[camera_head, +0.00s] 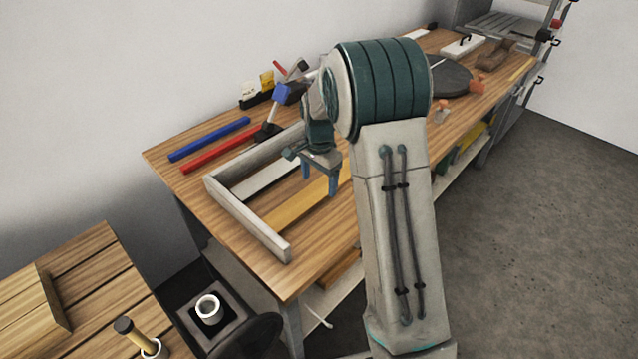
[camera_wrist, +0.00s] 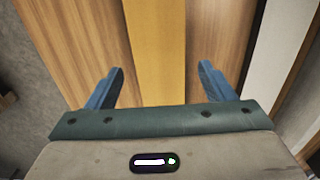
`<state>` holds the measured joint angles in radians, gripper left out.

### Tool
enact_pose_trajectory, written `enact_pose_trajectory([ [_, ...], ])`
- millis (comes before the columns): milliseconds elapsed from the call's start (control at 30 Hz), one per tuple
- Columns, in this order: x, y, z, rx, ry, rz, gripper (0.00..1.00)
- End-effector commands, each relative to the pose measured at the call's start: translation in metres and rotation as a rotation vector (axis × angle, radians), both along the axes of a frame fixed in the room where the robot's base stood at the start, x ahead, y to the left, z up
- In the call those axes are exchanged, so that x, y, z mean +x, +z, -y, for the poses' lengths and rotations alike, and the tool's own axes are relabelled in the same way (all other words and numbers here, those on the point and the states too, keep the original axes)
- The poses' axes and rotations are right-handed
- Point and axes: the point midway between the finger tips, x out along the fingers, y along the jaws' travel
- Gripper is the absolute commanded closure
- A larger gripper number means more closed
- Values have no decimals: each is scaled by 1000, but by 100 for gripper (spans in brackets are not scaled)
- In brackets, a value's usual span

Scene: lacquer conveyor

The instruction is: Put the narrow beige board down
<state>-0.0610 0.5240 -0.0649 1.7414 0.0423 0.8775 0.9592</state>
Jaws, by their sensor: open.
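A narrow yellowish-beige board (camera_head: 290,212) lies flat on the wooden workbench, inside a pale L-shaped frame. It also shows in the wrist view as a yellow strip (camera_wrist: 155,45) running between my fingers. My gripper (camera_head: 319,186) is over the bench, fingers pointing down, near the board. In the wrist view my gripper's blue fingers (camera_wrist: 161,68) are spread apart, one on each side of the board and clear of its edges. Nothing is held between them. The far part of the board is hidden behind my arm.
The pale frame (camera_head: 240,215) borders the board. A white board (camera_head: 262,182) lies beside it. Blue (camera_head: 210,139) and red (camera_head: 218,149) bars lie to the left. A clamp-like tool (camera_head: 270,128) stands behind. A dark disc (camera_head: 450,78) is farther right. The bench's front left corner is clear.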

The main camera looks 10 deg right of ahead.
Motion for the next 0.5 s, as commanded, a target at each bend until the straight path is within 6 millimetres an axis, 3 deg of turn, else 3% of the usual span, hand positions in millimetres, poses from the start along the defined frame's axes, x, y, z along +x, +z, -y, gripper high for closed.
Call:
enact_pose_trajectory([
  [300,1,70,0,0,0,5,24],
  [500,0,95,0,-1,0,3,24],
])
